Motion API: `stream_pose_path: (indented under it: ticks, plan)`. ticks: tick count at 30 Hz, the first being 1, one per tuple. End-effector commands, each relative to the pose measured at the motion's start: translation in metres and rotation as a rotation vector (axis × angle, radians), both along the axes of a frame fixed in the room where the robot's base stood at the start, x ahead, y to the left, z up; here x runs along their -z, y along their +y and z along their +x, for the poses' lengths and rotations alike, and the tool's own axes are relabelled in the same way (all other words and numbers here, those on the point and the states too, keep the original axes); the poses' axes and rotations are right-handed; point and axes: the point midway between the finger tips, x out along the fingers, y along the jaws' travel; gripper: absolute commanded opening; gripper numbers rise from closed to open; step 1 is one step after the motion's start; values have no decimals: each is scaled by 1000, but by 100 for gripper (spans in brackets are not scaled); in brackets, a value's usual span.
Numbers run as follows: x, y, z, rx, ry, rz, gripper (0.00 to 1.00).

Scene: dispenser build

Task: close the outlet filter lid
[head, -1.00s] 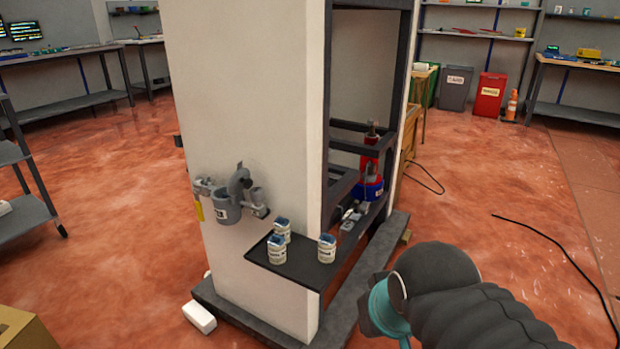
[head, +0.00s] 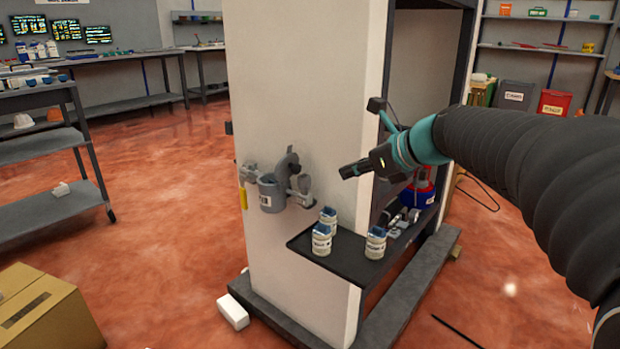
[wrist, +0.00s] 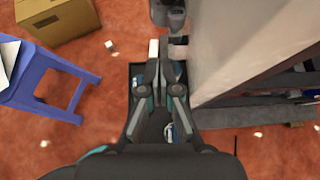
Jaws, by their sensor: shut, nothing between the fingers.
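The grey outlet filter housing (head: 268,195) is mounted on the left face of the white dispenser body. A curved grey piece that looks like its lid (head: 288,163) stands raised above the cup at the right side, so the top looks open. In the wrist view grey filter parts (wrist: 168,14) show at the top edge, beyond the fingertips; the lid cannot be told apart there. My gripper (head: 345,173) is shut and empty, to the right of the filter and apart from it, pointing left towards it. It also shows in the wrist view (wrist: 172,68).
A black shelf (head: 300,243) below the gripper holds small labelled jars (head: 321,238). The white dispenser body (head: 300,90) stands close behind. A cardboard box (head: 45,310) is at lower left, and a blue stool (wrist: 45,85) shows in the wrist view. Floor left of the dispenser is mostly clear.

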Motion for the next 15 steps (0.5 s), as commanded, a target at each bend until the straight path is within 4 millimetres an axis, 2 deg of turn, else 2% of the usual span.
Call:
stream_pose_path:
  ticks: [8,15]
  plan:
    - [9,13,18,27,27,49,0]
    - [33,42,42,26,27,47,0]
